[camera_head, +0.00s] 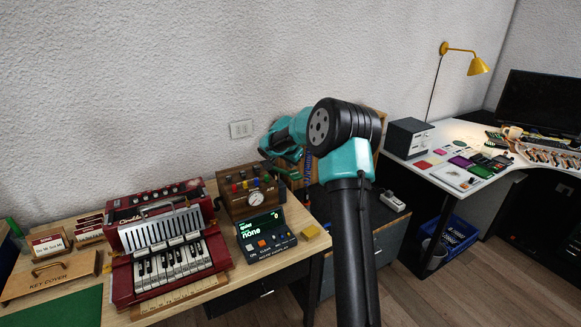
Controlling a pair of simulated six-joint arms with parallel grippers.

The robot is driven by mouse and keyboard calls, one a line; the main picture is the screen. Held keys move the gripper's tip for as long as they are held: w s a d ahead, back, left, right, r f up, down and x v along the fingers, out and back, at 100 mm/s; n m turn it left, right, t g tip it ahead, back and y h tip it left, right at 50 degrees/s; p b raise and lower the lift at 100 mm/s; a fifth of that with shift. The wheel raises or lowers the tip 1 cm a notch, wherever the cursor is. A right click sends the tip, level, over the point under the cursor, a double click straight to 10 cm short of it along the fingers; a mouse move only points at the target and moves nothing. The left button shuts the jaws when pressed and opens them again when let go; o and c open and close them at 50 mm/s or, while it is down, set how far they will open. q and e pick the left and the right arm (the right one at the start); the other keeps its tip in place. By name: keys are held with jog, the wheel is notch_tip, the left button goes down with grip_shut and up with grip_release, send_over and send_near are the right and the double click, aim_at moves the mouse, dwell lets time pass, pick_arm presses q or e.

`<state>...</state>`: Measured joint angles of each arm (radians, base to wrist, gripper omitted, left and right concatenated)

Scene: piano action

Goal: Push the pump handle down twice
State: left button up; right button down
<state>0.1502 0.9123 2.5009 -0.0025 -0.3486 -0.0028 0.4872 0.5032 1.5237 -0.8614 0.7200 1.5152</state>
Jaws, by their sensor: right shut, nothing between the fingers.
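A wooden box with a round gauge and coloured knobs (235,201) stands at the back right of the wooden bench. A dark green bar (287,173) sticks out at its upper right, close under my right gripper; it looks like the pump handle, but I cannot tell surely. My right gripper (268,154) is shut and empty, at the end of the turquoise and black arm reaching left. It is just above the box's right end. Its fingertips are small and partly hidden, so I cannot tell whether they touch the bar. My left gripper is out of view.
A dark console with a lit display reading "none" (266,234) sits in front of the box. A red accordion-like keyboard (168,250) stands left of it. A white desk (450,160) stands farther right.

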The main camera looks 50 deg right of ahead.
aim_at(293, 171)
jog(key=shift+s+a+f, duration=0.1)
jog(key=shift+s+f, duration=0.2)
jog(key=shift+f, duration=0.35)
jog(key=shift+s+a+f, duration=0.1)
jog(key=shift+s+f, duration=0.15)
jog(key=shift+f, duration=0.35)
jog(key=shift+s+a+f, duration=0.1)
jog(key=shift+s+f, duration=0.2)
jog(key=shift+f, duration=0.35)
dwell(2.7)
jog(key=shift+r, duration=0.1)
jog(key=shift+w+d+r, duration=0.15)
jog(key=shift+w+r, duration=0.3)
jog(key=shift+r, duration=0.6)
jog(key=shift+w+d+r, duration=0.2)
jog(key=shift+w+r, duration=0.25)
jog(key=shift+r, duration=0.6)
jog(key=shift+w+d+r, duration=0.15)
jog(key=shift+w+r, duration=0.3)
jog(key=shift+r, duration=0.6)
jog(key=shift+r, duration=0.1)
jog(key=shift+w+d+r, duration=0.1)
jog(key=shift+w+r, duration=0.25)
jog(key=shift+r, duration=0.4)
jog(key=shift+w+d+r, duration=0.15)
jog(key=shift+w+r, duration=0.15)
jog(key=shift+r, duration=0.4)
jog(key=shift+w+d+r, duration=0.1)
jog(key=shift+w+r, duration=0.25)
jog(key=shift+r, duration=0.4)
